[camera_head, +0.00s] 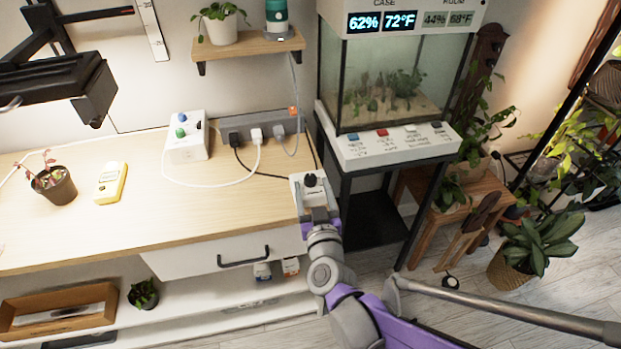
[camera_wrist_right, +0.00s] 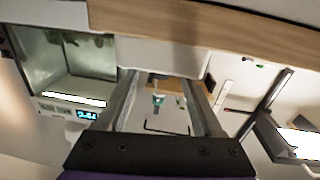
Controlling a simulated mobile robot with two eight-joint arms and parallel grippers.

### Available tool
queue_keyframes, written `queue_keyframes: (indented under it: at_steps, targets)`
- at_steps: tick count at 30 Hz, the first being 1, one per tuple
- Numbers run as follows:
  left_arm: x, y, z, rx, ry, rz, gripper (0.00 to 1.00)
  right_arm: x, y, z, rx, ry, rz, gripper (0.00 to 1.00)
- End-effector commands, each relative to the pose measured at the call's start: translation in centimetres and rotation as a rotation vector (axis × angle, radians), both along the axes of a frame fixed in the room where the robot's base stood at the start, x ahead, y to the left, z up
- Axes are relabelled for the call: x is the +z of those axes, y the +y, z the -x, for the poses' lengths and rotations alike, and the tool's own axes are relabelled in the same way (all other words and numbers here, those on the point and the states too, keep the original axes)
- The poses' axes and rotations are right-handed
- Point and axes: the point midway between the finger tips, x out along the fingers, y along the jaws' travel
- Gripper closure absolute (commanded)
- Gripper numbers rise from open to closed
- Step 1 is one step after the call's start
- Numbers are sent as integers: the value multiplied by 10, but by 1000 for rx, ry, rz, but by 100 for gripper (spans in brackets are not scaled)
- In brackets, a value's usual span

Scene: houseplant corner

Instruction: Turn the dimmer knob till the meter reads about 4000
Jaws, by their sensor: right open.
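The dimmer is a small white box with a black knob (camera_head: 310,180) on top, at the right front corner of the wooden table. My right gripper (camera_head: 318,213) is open at the front of this box, just past the table edge. In the right wrist view, the white box (camera_wrist_right: 160,52) lies at or between the open fingertips (camera_wrist_right: 160,80); contact cannot be told, and the knob does not show there. The yellow handheld meter (camera_head: 110,183) lies on the left part of the table; its reading is too small to read. My left gripper is not in view.
A white box with coloured knobs (camera_head: 187,136) and a power strip (camera_head: 262,127) with cables stand at the table's back. A potted plant (camera_head: 54,187) is left of the meter. A black lamp (camera_head: 60,80) hangs upper left. A glass terrarium (camera_head: 385,80) stands right. The table's middle is clear.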

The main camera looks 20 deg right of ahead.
Motion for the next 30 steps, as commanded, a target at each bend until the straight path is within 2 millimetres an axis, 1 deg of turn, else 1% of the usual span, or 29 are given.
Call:
queue_keyframes:
  at_steps: [1, 6, 9, 12, 16, 30]
  targets:
    - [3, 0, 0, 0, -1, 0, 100, 1, 3, 13, 3, -1, 0, 32]
    - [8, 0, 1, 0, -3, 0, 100, 1, 8, 45, 3, -1, 0, 32]
    - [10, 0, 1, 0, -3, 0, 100, 1, 10, 59, 1, -1, 0, 32]
    - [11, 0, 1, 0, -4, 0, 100, 1, 12, 67, 1, -1, 0, 32]
    - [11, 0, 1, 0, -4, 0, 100, 0, 12, 71, 1, -1, 1, 32]
    - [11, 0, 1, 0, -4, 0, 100, 0, 12, 70, 3, 0, 1, 32]
